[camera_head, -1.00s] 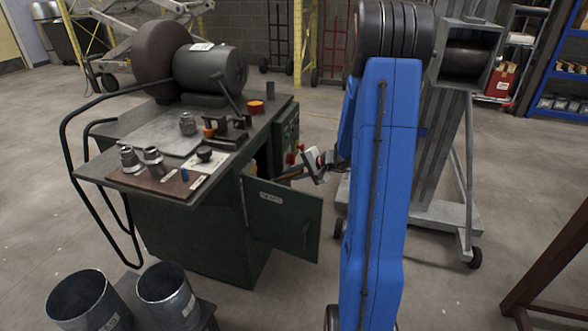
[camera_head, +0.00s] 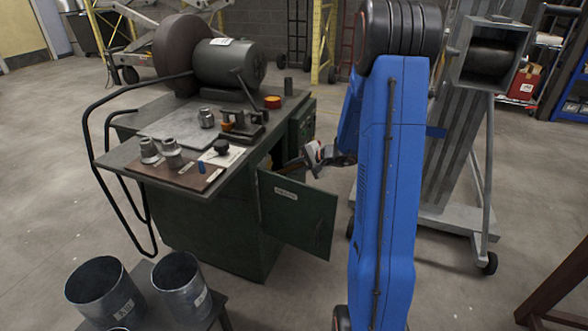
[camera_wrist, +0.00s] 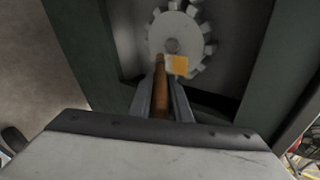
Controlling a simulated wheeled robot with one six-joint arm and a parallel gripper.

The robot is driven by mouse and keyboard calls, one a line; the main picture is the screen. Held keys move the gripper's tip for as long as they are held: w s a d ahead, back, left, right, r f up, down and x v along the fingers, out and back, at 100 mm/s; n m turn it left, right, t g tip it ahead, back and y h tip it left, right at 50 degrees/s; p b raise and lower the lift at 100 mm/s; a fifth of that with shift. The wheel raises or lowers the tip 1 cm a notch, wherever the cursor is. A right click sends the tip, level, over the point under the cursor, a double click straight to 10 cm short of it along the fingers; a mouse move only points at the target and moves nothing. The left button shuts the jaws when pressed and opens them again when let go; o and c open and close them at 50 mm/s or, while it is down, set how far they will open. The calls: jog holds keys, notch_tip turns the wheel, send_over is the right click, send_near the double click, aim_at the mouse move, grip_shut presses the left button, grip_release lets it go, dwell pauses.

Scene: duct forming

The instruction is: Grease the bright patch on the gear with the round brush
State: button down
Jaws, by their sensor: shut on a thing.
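The pale toothed gear (camera_wrist: 190,28) sits inside the dark opening of the green cabinet in the wrist view. A bright orange-yellow patch (camera_wrist: 180,65) shows at the gear's lower part. My gripper (camera_wrist: 160,82) is shut on the round brush (camera_wrist: 160,98), whose brown handle points toward the gear. The brush's front end appears just left of the patch; its bristles and any contact are unclear. In the head view my gripper (camera_head: 318,157) is at the cabinet's opening, above the open door, and the gear is hidden.
The green cabinet door (camera_head: 298,220) stands open below my gripper. The cabinet's worktop (camera_head: 125,165) carries metal fittings and small tools, with a motor (camera_head: 230,65) behind. Two metal cans (camera_head: 182,280) stand at the front left. A grey wheeled stand (camera_head: 450,225) is at the right.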

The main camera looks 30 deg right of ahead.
jog(key=shift+w+a, duration=0.45)
jog(key=shift+w, duration=0.15)
dwell(0.8)
jog(key=shift+w+d, duration=0.6)
jog(key=shift+d, duration=0.2)
jog(key=shift+w+d, duration=0.6)
jog(key=shift+d, duration=0.15)
jog(key=shift+s+a, duration=0.6)
jog(key=shift+a, duration=0.2)
jog(key=shift+s+a, duration=0.6)
jog(key=shift+a, duration=0.2)
jog(key=shift+s+d, duration=0.95)
jog(key=shift+s, duration=0.25)
jog(key=shift+s+d, duration=0.9)
jog(key=shift+s, duration=0.25)
jog(key=shift+s+d, duration=0.1)
